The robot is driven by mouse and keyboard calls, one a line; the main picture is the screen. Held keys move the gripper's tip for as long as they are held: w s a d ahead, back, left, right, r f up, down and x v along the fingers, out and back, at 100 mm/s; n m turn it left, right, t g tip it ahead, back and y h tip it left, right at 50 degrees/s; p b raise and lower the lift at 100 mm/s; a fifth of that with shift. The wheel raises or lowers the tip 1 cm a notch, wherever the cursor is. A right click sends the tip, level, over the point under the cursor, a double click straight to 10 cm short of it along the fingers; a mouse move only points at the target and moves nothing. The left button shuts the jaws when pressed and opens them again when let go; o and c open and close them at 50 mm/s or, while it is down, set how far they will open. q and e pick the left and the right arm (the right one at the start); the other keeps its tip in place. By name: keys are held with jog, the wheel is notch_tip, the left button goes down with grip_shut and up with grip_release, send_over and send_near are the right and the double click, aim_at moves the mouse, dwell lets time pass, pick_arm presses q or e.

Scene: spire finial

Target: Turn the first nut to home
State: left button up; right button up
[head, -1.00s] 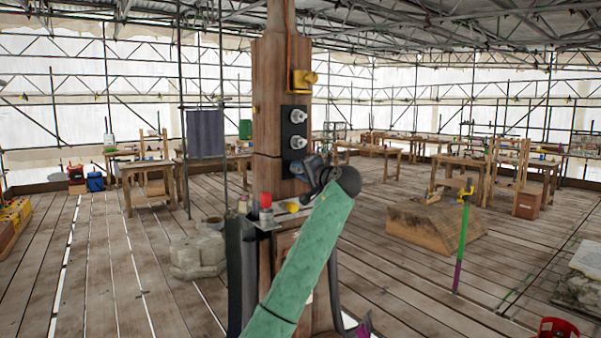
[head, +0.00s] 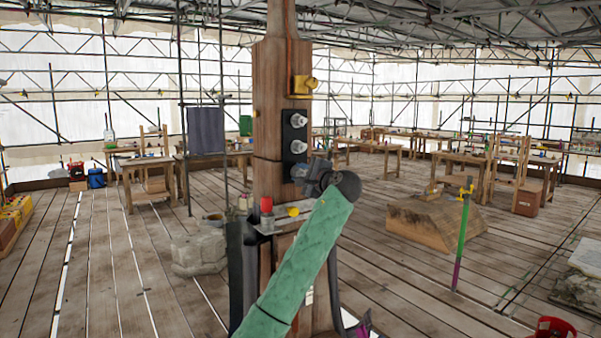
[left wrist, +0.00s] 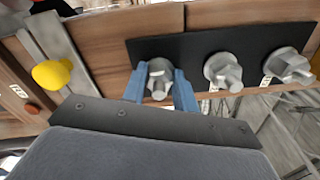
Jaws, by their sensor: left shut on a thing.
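A black plate (head: 287,132) is fixed upright on the wooden spire post (head: 268,95). Two grey nuts show on it in the head view, an upper nut (head: 298,120) and a lower nut (head: 298,147). In the left wrist view the plate (left wrist: 195,48) carries three nuts in a row. My left gripper (left wrist: 158,84) has its blue fingers on either side of the end nut (left wrist: 158,72) and is shut on it. The other nuts, a middle one (left wrist: 223,72) and a far one (left wrist: 289,66), stand clear. In the head view my left gripper (head: 304,172) hides the gripped nut.
A yellow fitting (head: 303,85) sits above the plate. Below the gripper, a small ledge holds a red-capped item (head: 266,205) and a yellow knob (head: 293,212), which also shows in the left wrist view (left wrist: 51,74). A green and purple pole (head: 463,230) stands on the right.

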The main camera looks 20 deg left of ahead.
pick_arm(q)
jog(key=shift+f+m, duration=0.1)
jog(key=shift+m, duration=0.3)
pick_arm(e)
jog(key=shift+s+d+f, duration=0.1)
jog(key=shift+s, duration=0.3)
pick_arm(q)
jog(key=o, duration=1)
jog(key=shift+w+d, duration=0.1)
jog(key=shift+d, duration=0.05)
jog(key=shift+c, duration=0.2)
pick_arm(e)
jog(key=shift+w, duration=0.1)
